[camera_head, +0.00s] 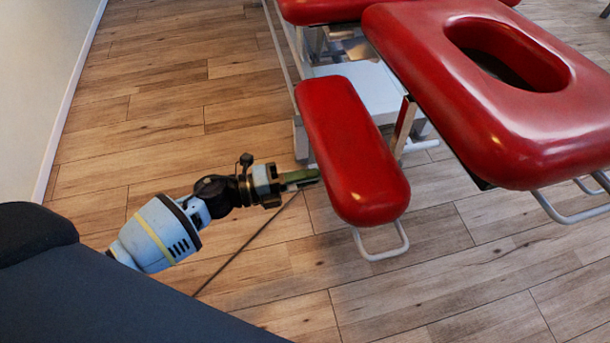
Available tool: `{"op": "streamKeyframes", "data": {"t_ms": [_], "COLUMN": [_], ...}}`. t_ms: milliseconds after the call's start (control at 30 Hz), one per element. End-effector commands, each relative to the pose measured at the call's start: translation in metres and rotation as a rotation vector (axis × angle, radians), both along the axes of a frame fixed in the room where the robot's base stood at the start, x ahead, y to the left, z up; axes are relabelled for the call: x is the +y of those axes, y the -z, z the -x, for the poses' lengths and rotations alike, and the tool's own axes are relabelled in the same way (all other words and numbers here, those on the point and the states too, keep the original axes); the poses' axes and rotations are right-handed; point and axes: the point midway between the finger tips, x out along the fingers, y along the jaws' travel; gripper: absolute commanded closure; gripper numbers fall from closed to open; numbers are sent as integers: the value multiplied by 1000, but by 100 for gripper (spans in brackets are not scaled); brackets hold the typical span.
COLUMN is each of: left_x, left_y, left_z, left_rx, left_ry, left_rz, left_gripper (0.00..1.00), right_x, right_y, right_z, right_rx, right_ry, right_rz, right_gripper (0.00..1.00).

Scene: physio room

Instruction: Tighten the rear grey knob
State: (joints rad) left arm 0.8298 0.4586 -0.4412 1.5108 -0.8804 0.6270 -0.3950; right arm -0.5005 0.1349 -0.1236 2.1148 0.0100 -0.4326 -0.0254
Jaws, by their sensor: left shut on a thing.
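The treatment table has a red main pad (430,60) with an oval face hole, and a smaller red armrest pad (350,150) on its left. My left gripper (314,176) reaches in from the left, low over the floor, with its fingertips at the left edge of the armrest pad. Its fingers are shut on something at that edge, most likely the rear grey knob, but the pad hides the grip. I cannot make out a grey knob clearly anywhere. My right gripper is out of view.
A pale metal loop (381,244) sticks out under the near end of the armrest pad, and another metal bar (570,212) under the main pad. The white frame (362,90) stands behind the armrest. The wooden floor (150,100) is clear left of the table up to the wall (35,90).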

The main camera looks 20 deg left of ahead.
Motion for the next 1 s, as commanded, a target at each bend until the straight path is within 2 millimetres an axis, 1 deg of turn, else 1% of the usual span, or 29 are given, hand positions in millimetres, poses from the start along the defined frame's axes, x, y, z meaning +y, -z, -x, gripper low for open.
{"op": "streamKeyframes", "data": {"t_ms": [67,100,200,267,500,633,1000], "left_x": [1,1,1,1,0,6,52], "left_y": [0,0,0,0,0,0,0], "left_z": [0,0,0,0,0,4,35], "left_rx": [-3,-2,-1,-1,0,1,2], "left_ry": [-1,-1,-1,0,0,0,-1], "left_rz": [-4,-4,-3,-3,-1,-2,-2], "left_gripper": [100,83,70,63,63,63,63], "right_x": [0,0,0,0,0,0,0], "right_y": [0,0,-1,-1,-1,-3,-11], "right_z": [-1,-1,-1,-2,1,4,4], "right_rx": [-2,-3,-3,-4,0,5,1], "right_ry": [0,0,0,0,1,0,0], "right_rz": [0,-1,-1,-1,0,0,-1], "right_gripper": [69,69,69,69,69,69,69]}}
